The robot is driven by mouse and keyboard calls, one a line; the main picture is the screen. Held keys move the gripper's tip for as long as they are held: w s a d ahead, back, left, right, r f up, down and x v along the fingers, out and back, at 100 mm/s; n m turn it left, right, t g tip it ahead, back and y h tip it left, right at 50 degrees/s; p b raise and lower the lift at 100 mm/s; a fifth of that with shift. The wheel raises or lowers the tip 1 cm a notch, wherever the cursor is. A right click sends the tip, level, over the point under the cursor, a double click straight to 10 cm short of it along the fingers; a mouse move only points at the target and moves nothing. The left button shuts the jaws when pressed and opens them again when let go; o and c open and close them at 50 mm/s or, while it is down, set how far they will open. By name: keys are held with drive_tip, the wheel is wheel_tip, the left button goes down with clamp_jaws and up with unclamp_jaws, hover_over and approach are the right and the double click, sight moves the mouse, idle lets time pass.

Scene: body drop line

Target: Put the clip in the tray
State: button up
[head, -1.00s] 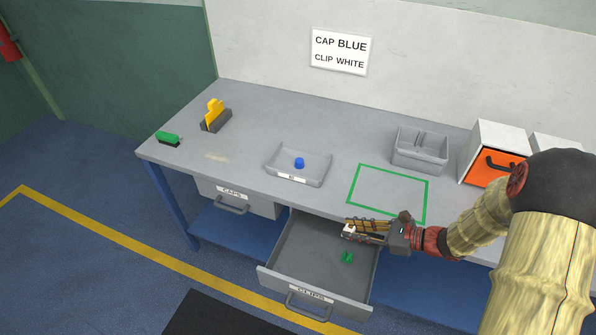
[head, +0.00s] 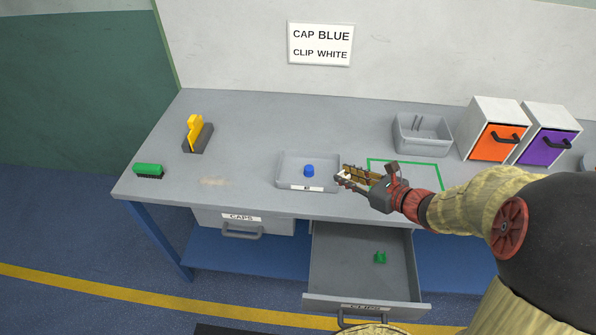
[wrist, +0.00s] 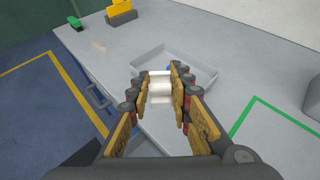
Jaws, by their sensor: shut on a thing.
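My gripper (head: 352,177) is shut on a white clip (wrist: 160,88), which shows between the fingers in the wrist view. In the head view only a small part of the clip shows at the fingertips. The gripper is above the bench, just right of the tray (head: 288,180). The tray is a shallow grey box with a small label on its front. A blue cap (head: 309,171) lies in it. In the wrist view the tray (wrist: 200,66) is just beyond the fingers, and the blue cap is mostly hidden behind the clip.
The clips drawer (head: 335,270) stands open below the bench with a green clip (head: 380,257) inside. The caps drawer (head: 240,225) is shut. A sign (head: 320,43) reads cap blue, clip white. A grey bin (head: 422,135), orange-fronted box (head: 495,140) and purple-fronted box (head: 550,140) stand right.

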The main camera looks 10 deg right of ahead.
drive_tip(key=shift+d+f, duration=0.15)
drive_tip(key=shift+w+f, duration=0.15)
drive_tip(key=shift+w, duration=0.15)
drive_tip(key=w+a+f+b, duration=0.1)
drive_tip(key=w+f, duration=0.1)
drive_tip(key=w, duration=0.2)
drive_tip(key=w+a+f+b, duration=0.1)
drive_tip(key=w+f+b, duration=0.1)
drive_tip(key=w+f, duration=0.1)
drive_tip(key=w+a+f+b, duration=0.1)
drive_tip(key=w+f, duration=0.2)
drive_tip(key=w, duration=0.1)
drive_tip(key=shift+w+a+f+b, duration=0.25)
drive_tip(key=shift+w+a+b, duration=0.05)
drive_tip(key=shift+w+b, duration=0.1)
drive_tip(key=shift+w+a+f, duration=0.1)
drive_tip(key=shift+w+f, duration=0.15)
drive_tip(key=shift+f, duration=0.15)
drive_tip(key=f+b, duration=0.2)
drive_tip(key=f, duration=0.1)
drive_tip(key=shift+w+f, duration=0.2)
